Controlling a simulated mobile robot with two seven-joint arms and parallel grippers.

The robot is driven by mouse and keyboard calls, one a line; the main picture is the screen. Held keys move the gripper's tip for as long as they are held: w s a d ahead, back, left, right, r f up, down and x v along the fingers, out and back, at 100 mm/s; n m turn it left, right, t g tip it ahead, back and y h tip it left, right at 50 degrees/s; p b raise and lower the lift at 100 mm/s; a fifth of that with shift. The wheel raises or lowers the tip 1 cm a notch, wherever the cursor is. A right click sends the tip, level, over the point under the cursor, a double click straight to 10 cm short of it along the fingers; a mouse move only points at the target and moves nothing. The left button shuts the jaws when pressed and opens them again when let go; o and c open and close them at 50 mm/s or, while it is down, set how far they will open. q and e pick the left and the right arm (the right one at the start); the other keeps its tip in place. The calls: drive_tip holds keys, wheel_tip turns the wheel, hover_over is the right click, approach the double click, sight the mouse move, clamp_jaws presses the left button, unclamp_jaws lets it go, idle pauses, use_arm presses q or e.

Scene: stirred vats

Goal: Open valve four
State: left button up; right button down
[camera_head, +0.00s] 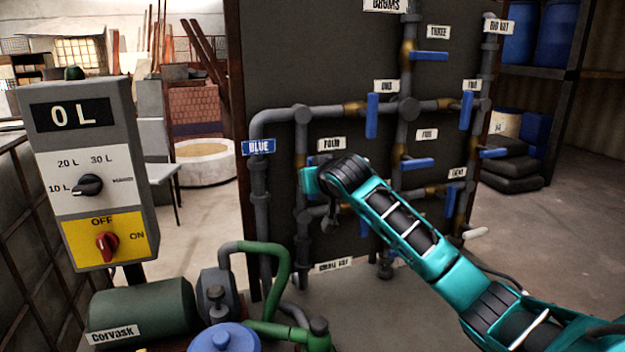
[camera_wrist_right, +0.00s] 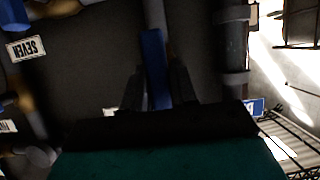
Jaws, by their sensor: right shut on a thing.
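The label FOUR (camera_head: 331,144) is on the dark panel, just above the end of my right arm. In the right wrist view, a long blue valve handle (camera_wrist_right: 153,58) stands between the two dark fingers of my right gripper (camera_wrist_right: 155,80). The fingers are shut on the handle, and its far end runs up the picture along a grey pipe. In the head view, my teal and black wrist hides the fingers and most of valve four; only a bit of blue shows beside the wrist. My left gripper is not in view.
Other blue-handled valves, such as one (camera_head: 371,115) and three (camera_head: 430,57), sit on the grey pipes around my arm. The control box (camera_head: 85,170) at left reads 0 L, its red switch (camera_head: 108,246) below. A green pump (camera_head: 140,312) stands in front.

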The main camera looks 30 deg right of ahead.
drive_tip(key=c, duration=1)
unclamp_jaws()
drive_tip(key=shift+s, duration=0.1)
drive_tip(key=v, duration=1.2)
drive_tip(key=shift+s+a+r+b, duration=0.1)
drive_tip(key=shift+s+r+b, duration=0.1)
drive_tip(key=shift+s+b, duration=0.1)
drive_tip(key=s+a+f+n+g+y, duration=0.15)
drive_tip(key=a+f, duration=0.35)
drive_tip(key=f, duration=0.7)
drive_tip(key=s+a+f+n+y, duration=0.25)
drive_tip(key=a+f, duration=0.25)
drive_tip(key=f, duration=0.8)
drive_tip(key=shift+n+g+y, duration=0.45)
drive_tip(key=shift+n+y, duration=0.15)
drive_tip(key=s+a+f, duration=0.3)
drive_tip(key=s+f, duration=0.2)
drive_tip(key=s+a+f, duration=0.3)
drive_tip(key=s+f, duration=0.1)
drive_tip(key=s, duration=0.2)
drive_tip(key=s+a+f, duration=0.3)
drive_tip(key=s+f, duration=0.2)
drive_tip(key=s, duration=0.1)
drive_tip(key=shift+a+f, duration=0.1)
drive_tip(key=shift+f, duration=0.2)
